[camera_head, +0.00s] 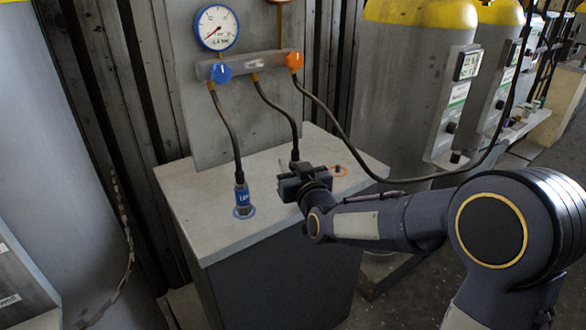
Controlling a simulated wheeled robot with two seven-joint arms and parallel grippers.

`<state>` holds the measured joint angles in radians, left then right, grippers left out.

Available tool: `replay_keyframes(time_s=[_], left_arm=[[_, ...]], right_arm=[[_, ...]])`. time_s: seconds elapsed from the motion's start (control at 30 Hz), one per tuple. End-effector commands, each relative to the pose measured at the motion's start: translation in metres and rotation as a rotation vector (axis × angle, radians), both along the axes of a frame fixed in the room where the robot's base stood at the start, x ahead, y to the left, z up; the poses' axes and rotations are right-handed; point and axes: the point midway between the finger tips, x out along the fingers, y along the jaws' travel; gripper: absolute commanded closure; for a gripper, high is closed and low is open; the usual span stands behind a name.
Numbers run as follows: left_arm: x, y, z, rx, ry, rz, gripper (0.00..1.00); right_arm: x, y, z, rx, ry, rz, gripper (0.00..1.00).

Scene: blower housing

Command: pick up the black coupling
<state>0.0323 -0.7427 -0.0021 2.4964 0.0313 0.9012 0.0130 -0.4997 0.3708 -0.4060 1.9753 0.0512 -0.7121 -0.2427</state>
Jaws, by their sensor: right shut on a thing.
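The black coupling (295,155) hangs at the lower end of the middle dark hose, above the light cabinet top. My right gripper (293,169) reaches in from the right and is shut on the black coupling. Its dark fingers and body hide the coupling's lower part, so I cannot tell whether it touches the top. My left gripper is not in view.
A blue coupling (241,198) stands upright in a blue ring on the cabinet top (200,197). An orange ring (340,171) with a small dark fitting lies right of my gripper. A manifold (240,66) with hoses is behind; tall cylinders (400,90) stand right.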

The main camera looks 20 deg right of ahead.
Motion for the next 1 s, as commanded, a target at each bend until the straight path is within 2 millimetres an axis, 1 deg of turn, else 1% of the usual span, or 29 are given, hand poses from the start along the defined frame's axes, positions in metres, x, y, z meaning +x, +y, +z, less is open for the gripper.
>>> replay_keyframes(time_s=[0.03, 0.17, 0.2, 0.27, 0.43, 0.47, 0.5, 0.63, 0.8, 1.0], left_arm=[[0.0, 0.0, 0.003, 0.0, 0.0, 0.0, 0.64], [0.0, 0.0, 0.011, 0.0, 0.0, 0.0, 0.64], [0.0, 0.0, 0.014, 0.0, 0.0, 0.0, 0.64], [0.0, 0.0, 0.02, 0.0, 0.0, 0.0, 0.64], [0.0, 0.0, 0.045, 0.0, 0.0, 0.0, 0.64], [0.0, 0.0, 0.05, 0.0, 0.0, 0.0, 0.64], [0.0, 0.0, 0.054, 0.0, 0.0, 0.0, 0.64], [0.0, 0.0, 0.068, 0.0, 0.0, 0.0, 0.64], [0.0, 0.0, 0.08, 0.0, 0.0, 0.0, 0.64], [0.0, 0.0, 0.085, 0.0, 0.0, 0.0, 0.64]], right_arm=[[0.0, 0.0, 0.008, 0.001, -0.005, 0.0, 1.0], [0.0, 0.0, 0.028, 0.002, -0.007, 0.001, 1.0], [-0.001, 0.001, 0.036, 0.004, -0.008, 0.001, 1.0], [-0.011, 0.005, 0.047, 0.005, -0.007, 0.003, 1.0], [-0.042, 0.017, 0.089, 0.006, -0.008, 0.006, 1.0], [-0.048, 0.019, 0.097, 0.006, -0.008, 0.005, 1.0], [-0.057, 0.023, 0.101, 0.006, -0.006, 0.008, 1.0], [-0.088, 0.033, 0.112, 0.004, -0.004, 0.005, 1.0], [-0.115, 0.043, 0.123, 0.001, -0.004, 0.004, 1.0], [-0.13, 0.048, 0.126, 0.0, -0.003, 0.002, 1.0]])
